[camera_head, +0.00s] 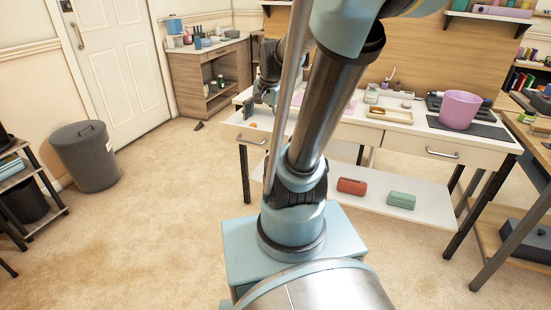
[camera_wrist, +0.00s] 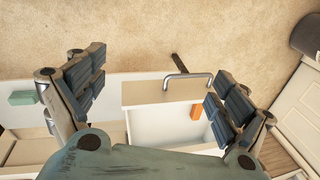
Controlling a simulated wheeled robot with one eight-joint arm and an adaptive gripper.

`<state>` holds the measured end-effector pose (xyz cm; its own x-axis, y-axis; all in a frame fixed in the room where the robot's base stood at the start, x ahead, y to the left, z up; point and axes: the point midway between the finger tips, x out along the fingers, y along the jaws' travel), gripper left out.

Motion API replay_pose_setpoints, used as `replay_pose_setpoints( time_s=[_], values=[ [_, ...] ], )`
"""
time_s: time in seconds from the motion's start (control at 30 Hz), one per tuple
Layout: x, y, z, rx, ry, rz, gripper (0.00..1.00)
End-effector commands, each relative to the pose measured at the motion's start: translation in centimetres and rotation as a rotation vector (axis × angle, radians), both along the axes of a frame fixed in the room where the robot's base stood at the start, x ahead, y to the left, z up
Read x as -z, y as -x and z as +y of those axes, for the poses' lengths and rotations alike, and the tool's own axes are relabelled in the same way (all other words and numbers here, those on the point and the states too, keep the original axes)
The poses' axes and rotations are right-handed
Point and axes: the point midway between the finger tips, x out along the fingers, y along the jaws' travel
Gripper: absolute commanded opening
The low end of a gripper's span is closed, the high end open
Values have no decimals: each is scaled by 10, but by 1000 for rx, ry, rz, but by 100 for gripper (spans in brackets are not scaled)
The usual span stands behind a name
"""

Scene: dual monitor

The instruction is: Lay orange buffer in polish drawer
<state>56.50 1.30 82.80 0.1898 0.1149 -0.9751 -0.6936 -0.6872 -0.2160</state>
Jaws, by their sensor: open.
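The polish drawer (camera_head: 246,133) is pulled out at the left end of the white table. It also shows below my gripper in the wrist view (camera_wrist: 160,93), with its metal handle on the front. The small orange buffer (camera_wrist: 196,111) lies inside the drawer, near its front and side wall; it shows as a small orange spot in the head view (camera_head: 253,125). My gripper (camera_wrist: 155,88) is open above the drawer, its dark fingers wide apart with nothing between them. The buffer is apart from the fingers, close to the right one in the picture. In the head view my gripper (camera_head: 258,102) is partly hidden.
On the tabletop stand a pink pot (camera_head: 460,108), a wooden tray (camera_head: 390,116) and a glass jar (camera_head: 371,94). The lower shelf holds a red case (camera_head: 351,186) and a green case (camera_head: 401,200). A second drawer (camera_head: 420,147) is shut. Open carpet lies left of the table.

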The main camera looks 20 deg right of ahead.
Motion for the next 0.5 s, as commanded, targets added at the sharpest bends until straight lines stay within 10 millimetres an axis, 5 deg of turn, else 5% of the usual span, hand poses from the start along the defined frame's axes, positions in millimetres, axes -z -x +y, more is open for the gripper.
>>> replay_pose_setpoints(
  time_s=[0.2,0.5],
  values=[
    [18,57,0,-287,99,-27,93],
    [51,115,-5,-652,221,-47,93]
  ],
)
